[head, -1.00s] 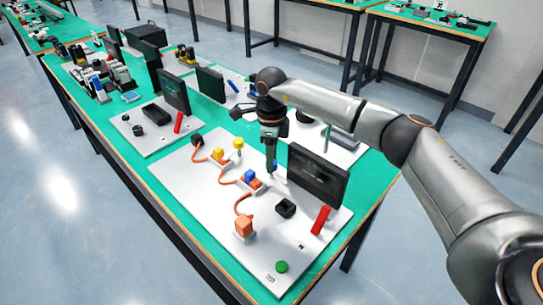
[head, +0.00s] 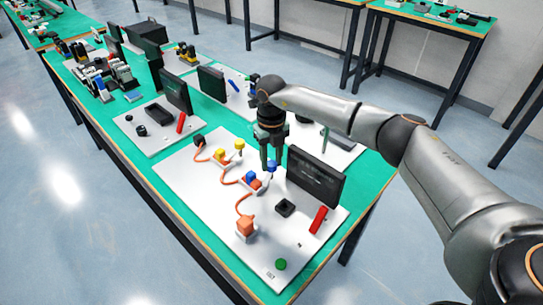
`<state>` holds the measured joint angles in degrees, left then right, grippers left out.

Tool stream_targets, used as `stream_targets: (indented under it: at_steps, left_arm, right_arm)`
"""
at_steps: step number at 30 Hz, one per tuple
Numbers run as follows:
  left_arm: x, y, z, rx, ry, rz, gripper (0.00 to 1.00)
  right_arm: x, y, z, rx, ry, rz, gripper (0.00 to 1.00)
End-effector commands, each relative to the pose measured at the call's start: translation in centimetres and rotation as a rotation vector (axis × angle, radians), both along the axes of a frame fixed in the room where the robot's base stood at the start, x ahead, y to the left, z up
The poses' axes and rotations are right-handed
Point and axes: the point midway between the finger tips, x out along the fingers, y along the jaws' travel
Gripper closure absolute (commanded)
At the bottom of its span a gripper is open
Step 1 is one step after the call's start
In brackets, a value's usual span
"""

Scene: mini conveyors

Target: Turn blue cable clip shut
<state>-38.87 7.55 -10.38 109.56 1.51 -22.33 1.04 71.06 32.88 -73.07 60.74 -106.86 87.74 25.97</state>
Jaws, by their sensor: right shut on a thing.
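A white board (head: 190,185) on the green table carries an orange cable (head: 242,204) running between an orange block (head: 245,226) and a dark block (head: 199,140). The blue cable clip has a blue block (head: 250,177) at the cable and a blue knob (head: 271,167) to its right. My right gripper (head: 270,161) points down from above, with its fingers on either side of the blue knob, shut on it. The fingers partly cover the knob. A similar yellow clip (head: 221,155) with a yellow knob (head: 239,146) is farther back. My left gripper is not in view.
A dark upright screen (head: 316,177) stands just right of my right gripper. The board's left part is clear.

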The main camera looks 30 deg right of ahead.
Motion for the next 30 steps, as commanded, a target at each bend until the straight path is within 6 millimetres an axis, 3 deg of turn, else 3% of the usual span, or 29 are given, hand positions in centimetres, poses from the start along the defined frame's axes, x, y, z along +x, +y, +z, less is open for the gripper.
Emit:
stream_targets:
  at_steps: [13,30]
  left_arm:
    - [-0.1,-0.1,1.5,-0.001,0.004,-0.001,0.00]
    - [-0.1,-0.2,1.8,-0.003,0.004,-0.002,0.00]
  right_arm:
    - [0.1,0.0,0.2,0.001,-0.003,-0.293,1.00]
    - [0.1,0.0,0.1,0.001,-0.005,-0.365,1.00]
